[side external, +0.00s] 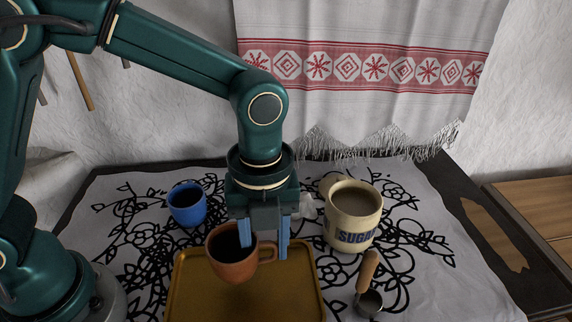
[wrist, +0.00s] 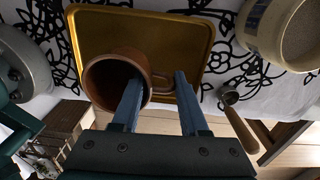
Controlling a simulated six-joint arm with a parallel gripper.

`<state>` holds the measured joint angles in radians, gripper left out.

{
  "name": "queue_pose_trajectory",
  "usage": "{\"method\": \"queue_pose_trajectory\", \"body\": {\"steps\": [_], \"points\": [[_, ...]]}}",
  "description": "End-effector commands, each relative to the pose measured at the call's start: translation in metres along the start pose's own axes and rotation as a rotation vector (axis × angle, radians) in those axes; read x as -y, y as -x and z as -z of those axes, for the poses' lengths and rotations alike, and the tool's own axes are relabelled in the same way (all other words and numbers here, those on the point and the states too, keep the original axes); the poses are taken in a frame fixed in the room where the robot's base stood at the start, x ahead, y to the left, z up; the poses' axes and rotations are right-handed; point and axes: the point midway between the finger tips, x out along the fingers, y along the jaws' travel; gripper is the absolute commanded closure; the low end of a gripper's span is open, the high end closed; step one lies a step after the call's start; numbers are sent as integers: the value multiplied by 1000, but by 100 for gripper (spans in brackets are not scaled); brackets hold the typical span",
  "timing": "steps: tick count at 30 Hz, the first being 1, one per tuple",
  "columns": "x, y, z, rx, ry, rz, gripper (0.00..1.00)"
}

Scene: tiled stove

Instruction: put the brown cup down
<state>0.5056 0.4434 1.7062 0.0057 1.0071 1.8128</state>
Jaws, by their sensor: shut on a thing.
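The brown cup (side external: 228,262) is upright at the back part of the golden-brown tray (side external: 188,295) in the side view, with its handle to the right. My gripper (side external: 264,250) points down and is shut on the cup: one finger reaches inside it and the other is beyond the handle side. In the wrist view the brown cup (wrist: 104,84) is tipped toward the camera's view, and my gripper (wrist: 158,80) has its left finger in the mouth. The handle shows between the fingers. I cannot tell whether the cup's bottom touches the tray (wrist: 180,35).
A blue cup (side external: 187,207) with dark contents stands behind left. A cream sugar pot (side external: 352,220) stands right of my gripper, and a wooden-handled scoop (side external: 368,280) lies before it. The tray's front is bare. A white patterned cloth (side external: 440,285) covers the table.

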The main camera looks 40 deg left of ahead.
Motion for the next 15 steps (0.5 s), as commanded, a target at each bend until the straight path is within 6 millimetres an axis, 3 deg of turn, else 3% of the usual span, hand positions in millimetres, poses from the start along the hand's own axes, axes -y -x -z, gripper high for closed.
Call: {"method": "queue_pose_trajectory", "body": {"steps": [5, 15], "points": [[6, -9, 9, 0, 0, -1, 100], [7, -47, 9, 0, 2, -1, 100]]}}
